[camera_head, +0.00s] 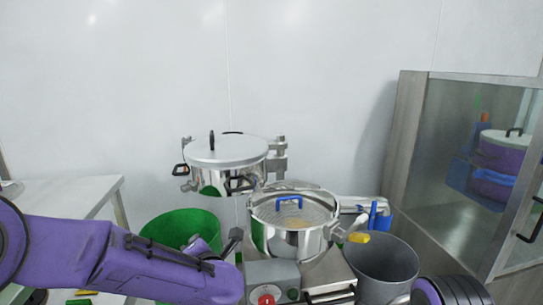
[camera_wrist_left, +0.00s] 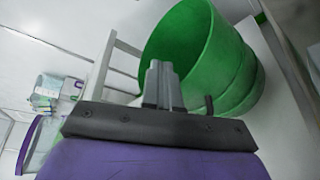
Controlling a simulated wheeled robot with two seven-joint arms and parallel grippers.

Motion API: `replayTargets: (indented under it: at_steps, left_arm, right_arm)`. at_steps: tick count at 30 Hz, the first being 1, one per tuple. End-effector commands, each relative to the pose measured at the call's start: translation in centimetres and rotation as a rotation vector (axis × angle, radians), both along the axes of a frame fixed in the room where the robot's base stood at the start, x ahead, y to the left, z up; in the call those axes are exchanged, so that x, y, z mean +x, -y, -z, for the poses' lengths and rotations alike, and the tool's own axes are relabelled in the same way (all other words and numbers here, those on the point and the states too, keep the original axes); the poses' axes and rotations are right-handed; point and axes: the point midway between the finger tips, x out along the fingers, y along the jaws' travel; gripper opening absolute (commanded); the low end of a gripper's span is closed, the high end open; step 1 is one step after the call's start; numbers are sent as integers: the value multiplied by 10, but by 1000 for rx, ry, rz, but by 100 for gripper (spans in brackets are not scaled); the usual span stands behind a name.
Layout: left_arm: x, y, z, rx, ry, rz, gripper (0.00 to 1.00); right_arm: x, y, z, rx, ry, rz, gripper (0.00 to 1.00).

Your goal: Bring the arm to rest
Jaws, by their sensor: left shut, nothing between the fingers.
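My left arm (camera_head: 130,262), purple, comes in from the left along the bottom of the head view. Its gripper (camera_head: 235,238) shows only in part, near the pot machine and the green bin (camera_head: 165,232). In the left wrist view the gripper's grey fingers (camera_wrist_left: 162,82) are together and empty, with the green bin (camera_wrist_left: 205,55) behind them. Part of my right arm (camera_head: 452,291) shows at the bottom right; its gripper is out of the picture.
A steel pot (camera_head: 292,222) with a blue-handled mesh stands on the machine (camera_head: 272,278). A lidded steel vessel (camera_head: 227,160) is behind it. A grey bin (camera_head: 382,266) stands right, near a glass-fronted cabinet (camera_head: 410,150). A white table (camera_head: 70,200) is at left.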

Motion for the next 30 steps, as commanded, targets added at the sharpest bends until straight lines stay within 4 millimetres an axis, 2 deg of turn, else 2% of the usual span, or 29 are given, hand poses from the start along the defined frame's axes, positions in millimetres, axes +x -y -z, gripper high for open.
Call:
replayTargets:
  at_steps: [2,5,6,8,9,11,12,15,18,21,24,30]
  left_arm:
    - [-14,-8,39,254,-191,140,0]
    - [-48,-22,99,580,-454,355,0]
    - [-69,-29,126,701,-566,455,0]
    - [-108,-41,163,858,-725,611,0]
    - [-136,-49,184,944,-821,716,0]
    - [-183,-63,210,1038,-955,868,0]
    - [-215,-72,223,1079,-1034,962,0]
    - [-291,-94,241,1100,-1200,1133,0]
    - [-346,-112,246,1072,-1323,1209,0]
    - [-376,-121,249,1049,-1395,1244,0]
    - [-386,-120,253,1037,-1411,1259,0]
    - [-385,-120,255,1036,-1409,1256,0]
  right_arm:
    - [0,0,-15,0,0,0,57]
    - [0,0,-31,0,0,0,57]
    - [0,0,-38,0,0,0,57]
    - [0,0,-50,0,0,0,57]
    - [0,0,-57,0,0,0,57]
    - [0,0,-68,0,0,0,57]
    - [0,0,-75,0,0,0,57]
    - [0,0,-91,0,0,0,57]
    - [0,0,-103,0,0,0,57]
    - [0,0,-111,0,0,0,57]
    - [0,0,-111,0,0,0,57]
    - [0,0,-109,0,0,0,57]
